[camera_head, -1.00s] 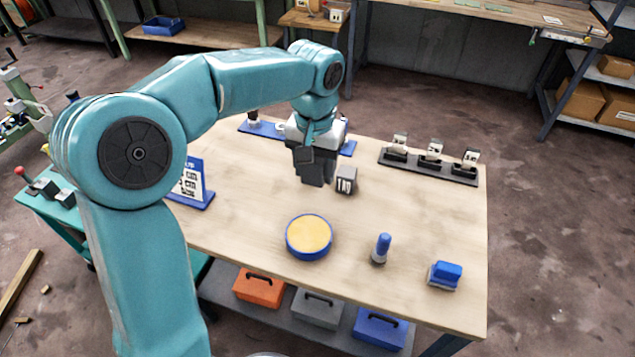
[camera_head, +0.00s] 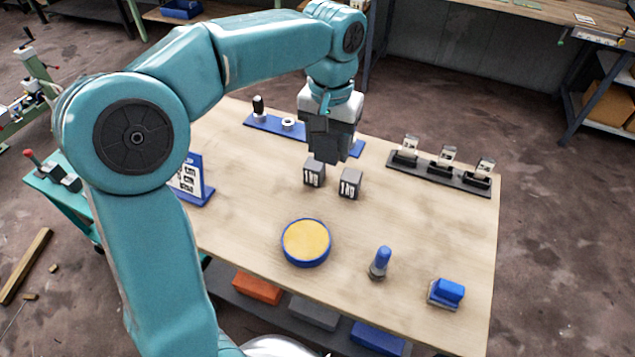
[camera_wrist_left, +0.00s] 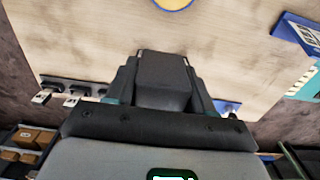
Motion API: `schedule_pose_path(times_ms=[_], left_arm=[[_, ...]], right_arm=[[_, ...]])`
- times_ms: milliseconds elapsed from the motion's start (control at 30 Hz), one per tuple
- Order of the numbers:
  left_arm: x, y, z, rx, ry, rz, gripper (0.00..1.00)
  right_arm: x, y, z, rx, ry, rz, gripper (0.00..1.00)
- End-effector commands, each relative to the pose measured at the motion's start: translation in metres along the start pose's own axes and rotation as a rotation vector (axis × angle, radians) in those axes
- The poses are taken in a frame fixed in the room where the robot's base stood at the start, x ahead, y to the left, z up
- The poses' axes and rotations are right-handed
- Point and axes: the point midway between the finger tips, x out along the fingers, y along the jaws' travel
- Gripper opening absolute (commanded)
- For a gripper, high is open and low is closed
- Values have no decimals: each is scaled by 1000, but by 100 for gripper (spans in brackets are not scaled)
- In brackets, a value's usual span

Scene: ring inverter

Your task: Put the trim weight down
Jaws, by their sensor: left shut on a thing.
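My left gripper (camera_head: 333,142) is in the air over the far middle of the wooden table (camera_head: 235,225), pointing down. It is shut on a dark grey block, the trim weight (camera_wrist_left: 163,80), which fills the space between the fingers in the left wrist view. In the head view the fingers largely hide this block. Two dark cubes marked 1 kg, one at the left (camera_head: 314,172) and one at the right (camera_head: 350,183), stand on the table just in front of and below the gripper. My right gripper is not in view.
A round yellow pad with blue rim (camera_head: 306,242), a blue-handled tool (camera_head: 380,262) and a blue block (camera_head: 446,292) stand near the front. A black rack (camera_head: 440,171) is at the right, a blue tray (camera_head: 264,123) behind, a blue sign (camera_head: 190,182) left. The table's left middle is clear.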

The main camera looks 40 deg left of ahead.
Motion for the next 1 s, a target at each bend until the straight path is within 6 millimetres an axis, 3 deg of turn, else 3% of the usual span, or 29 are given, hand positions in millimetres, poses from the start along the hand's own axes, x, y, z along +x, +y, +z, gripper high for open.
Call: schedule_pose_path(times_ms=[167, 600, 1000], left_arm=[[24, -1, 1, -1, -1, -1, 0], [130, 0, 0, 0, -2, -1, 0], [175, 0, -2, -1, -1, 0, 0]], right_arm=[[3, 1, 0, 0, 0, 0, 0], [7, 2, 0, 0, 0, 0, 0], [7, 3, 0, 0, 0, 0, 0]])
